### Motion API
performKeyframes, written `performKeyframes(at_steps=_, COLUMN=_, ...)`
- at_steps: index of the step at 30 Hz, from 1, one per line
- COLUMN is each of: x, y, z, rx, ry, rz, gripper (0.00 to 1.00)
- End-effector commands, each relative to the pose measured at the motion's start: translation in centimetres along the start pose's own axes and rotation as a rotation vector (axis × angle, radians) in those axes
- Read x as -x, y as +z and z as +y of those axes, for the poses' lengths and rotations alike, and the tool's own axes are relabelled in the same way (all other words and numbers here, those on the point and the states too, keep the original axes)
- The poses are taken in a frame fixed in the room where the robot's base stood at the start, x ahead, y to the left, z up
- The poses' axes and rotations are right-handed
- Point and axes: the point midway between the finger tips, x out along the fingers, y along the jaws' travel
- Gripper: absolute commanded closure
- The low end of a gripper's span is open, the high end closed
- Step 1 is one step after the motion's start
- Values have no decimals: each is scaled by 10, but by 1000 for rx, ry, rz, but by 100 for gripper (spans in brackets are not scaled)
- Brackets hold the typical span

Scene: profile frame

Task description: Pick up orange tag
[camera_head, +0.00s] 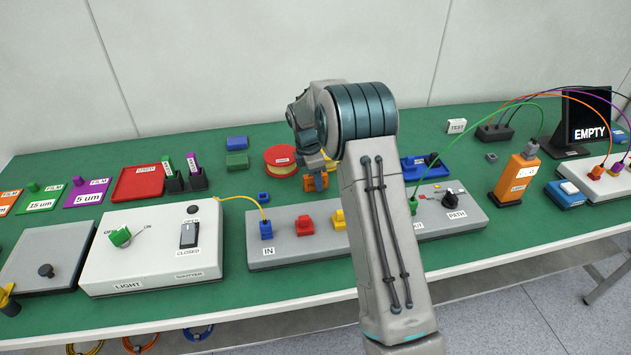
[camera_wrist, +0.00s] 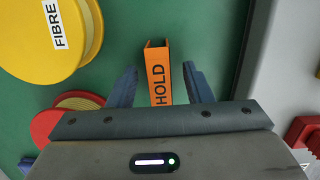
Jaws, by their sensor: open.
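The orange tag (camera_wrist: 158,72), marked HOLD, lies on the green bench top in the wrist view. My gripper (camera_wrist: 159,67) is open, with one dark finger on each side of the tag and a gap showing on both sides. The near end of the tag is hidden by my gripper body. In the head view the orange tag (camera_head: 309,183) shows just below my gripper, partly covered by it. My arm hides much of the bench behind it.
A yellow spool marked FIBRE (camera_wrist: 33,60) and a red-rimmed spool (camera_wrist: 45,122) lie left of the tag in the wrist view. A grey box edge (camera_wrist: 278,70) runs along the right. In the head view, the grey IN panel (camera_head: 284,257) stands in front.

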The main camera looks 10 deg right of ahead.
Motion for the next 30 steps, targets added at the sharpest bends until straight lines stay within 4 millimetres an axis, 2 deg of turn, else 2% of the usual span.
performKeyframes(at_steps=7, x=-3, y=0, z=0, rx=0, ry=2, rz=0, gripper=55)
performKeyframes(at_steps=8, x=-3, y=0, z=0, rx=0, ry=2, rz=0, gripper=57)
performKeyframes(at_steps=12, x=-3, y=0, z=0, rx=1, ry=2, rz=0, gripper=96)
performKeyframes(at_steps=13, x=-3, y=0, z=0, rx=0, ry=2, rz=0, gripper=100)
performKeyframes(at_steps=23, x=-1, y=0, z=0, rx=0, ry=2, rz=0, gripper=100)
performKeyframes(at_steps=30, x=19, y=3, z=1, rx=0, ry=5, rz=0, gripper=100)
